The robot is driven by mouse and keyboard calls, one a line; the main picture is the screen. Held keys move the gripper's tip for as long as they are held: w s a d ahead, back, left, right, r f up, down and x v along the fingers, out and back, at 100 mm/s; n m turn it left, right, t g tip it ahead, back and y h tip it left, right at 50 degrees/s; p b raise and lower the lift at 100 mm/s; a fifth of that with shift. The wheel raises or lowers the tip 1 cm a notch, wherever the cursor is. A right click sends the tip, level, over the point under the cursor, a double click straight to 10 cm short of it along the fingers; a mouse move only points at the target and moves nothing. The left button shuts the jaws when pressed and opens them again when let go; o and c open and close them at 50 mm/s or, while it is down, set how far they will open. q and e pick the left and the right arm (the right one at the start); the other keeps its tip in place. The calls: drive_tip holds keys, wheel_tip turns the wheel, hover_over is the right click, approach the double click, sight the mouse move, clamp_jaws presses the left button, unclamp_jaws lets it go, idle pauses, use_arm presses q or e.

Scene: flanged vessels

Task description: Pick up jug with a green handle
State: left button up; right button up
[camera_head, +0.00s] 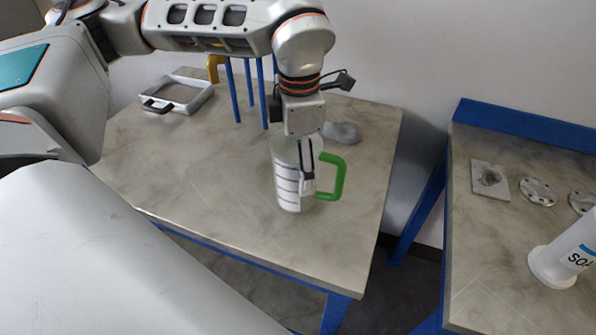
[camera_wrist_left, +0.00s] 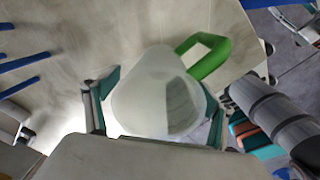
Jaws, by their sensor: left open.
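The jug (camera_head: 287,185) is a whitish translucent vessel with dark level marks and a green handle (camera_head: 341,178) on its right side. It stands upright on the near part of the left table. My left gripper (camera_head: 300,168) points down over the jug, with one finger in front of its wall near the handle; the other finger is mostly hidden. In the left wrist view the jug (camera_wrist_left: 150,95) lies between the two spread fingers of my left gripper (camera_wrist_left: 156,105), with the green handle (camera_wrist_left: 210,55) beyond them. Contact cannot be told. My right gripper is out of view.
Blue upright rods (camera_head: 248,92) and a grey tray with a dark handle (camera_head: 178,95) stand farther back. A grey lump (camera_head: 342,131) lies behind the jug. A second table (camera_head: 490,245) at right holds metal flanges (camera_head: 538,192) and a white bottle (camera_head: 562,255). A gap separates the tables.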

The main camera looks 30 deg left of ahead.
use_arm(q)
drive_tip(key=shift+f, duration=0.35)
drive_tip(key=c, duration=1.3)
drive_tip(key=shift+o, duration=0.2)
wheel_tip(320, 180, up, 20)
drive_tip(key=p, duration=0.2)
